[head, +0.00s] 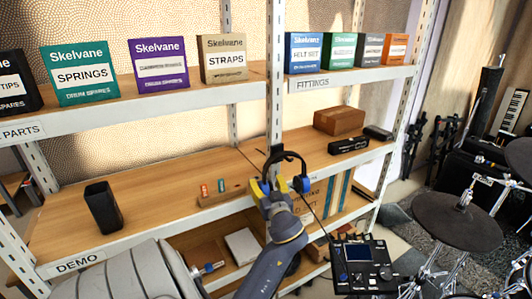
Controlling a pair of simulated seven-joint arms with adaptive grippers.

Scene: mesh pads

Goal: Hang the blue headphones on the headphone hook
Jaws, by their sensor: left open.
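The blue headphones (286,157) show a dark curved band with a blue ear cup on the right side. They stand at the front edge of the middle shelf, near the rack's centre post. My left gripper (276,190) is open directly below the band, overlapping the headphones' lower part in the picture. I cannot tell whether its fingers touch them. The gripper hides part of the headphones. I cannot make out the headphone hook. My right gripper is not in view.
Boxes such as the purple box (159,63) line the upper shelf. The middle shelf (160,195) holds a black bin (102,206), a wooden block (221,196) and a brown box (339,121). A black device (363,264) stands at the lower right, beside drum cymbals (457,222).

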